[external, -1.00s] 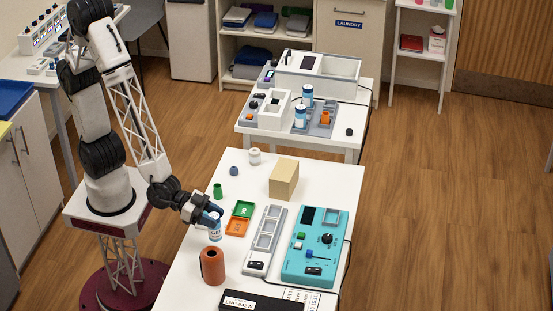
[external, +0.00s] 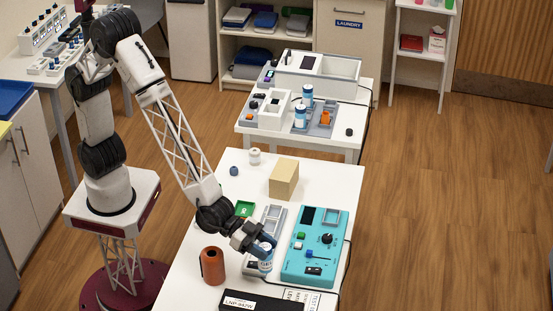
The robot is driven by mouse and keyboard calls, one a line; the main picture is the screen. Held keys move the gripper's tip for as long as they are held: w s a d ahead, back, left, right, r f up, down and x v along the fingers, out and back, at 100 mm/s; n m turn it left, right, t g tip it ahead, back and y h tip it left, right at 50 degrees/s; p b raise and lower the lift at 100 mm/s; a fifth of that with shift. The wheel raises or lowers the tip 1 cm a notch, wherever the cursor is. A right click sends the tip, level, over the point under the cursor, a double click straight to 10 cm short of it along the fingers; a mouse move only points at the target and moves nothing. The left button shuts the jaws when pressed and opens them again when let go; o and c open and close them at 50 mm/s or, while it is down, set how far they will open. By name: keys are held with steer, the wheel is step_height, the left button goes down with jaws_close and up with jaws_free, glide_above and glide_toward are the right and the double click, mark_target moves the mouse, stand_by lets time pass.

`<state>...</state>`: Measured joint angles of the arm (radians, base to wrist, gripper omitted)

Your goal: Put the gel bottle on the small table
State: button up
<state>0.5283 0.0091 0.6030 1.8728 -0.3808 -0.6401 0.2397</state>
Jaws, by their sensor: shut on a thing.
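The bottle is over the near white table (external: 205,283), in front of the near end of the grey tray strip (external: 271,222) and left of the turquoise device (external: 313,245). I cannot tell how high its base is above the surface.
An orange-brown cylinder (external: 212,265) stands left of the held bottle, and a black labelled box (external: 262,301) lies in front. The near table's back right is clear.

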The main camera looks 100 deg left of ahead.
steer(key=s+d+r+m+g+h, duration=0.1)
steer(key=s+d+r, duration=0.3)
steer(key=d, duration=0.5)
steer(key=s+d+r+m+g+h, duration=0.1)
steer(key=s+d+r+m+h, duration=0.2)
steer(key=d, duration=0.6)
step_height(320, 180, up, 2)
steer(key=shift+s+d+r+m+g+h, duration=0.15)
steer(key=shift+s+m+g+h, duration=0.2)
steer(key=shift+s+h, duration=0.25)
steer(key=shift+w, duration=0.1)
steer(key=w+a+n+t+y, duration=0.1)
steer(key=w+a, duration=0.5)
steer(key=a, duration=1.2)
steer(key=w+a+n+t+y, duration=0.1)
steer(key=w+a+n+y, duration=0.3)
steer(key=a, duration=1.5)
steer(key=w+a+n+t+y, duration=0.1)
steer(key=w+a+n+y, duration=0.2)
steer(key=w+a, duration=0.7)
steer(key=a+y, duration=0.1)
steer(key=a, duration=0.8)
steer(key=shift+w+a, duration=0.2)
steer(key=shift+d, duration=0.1)
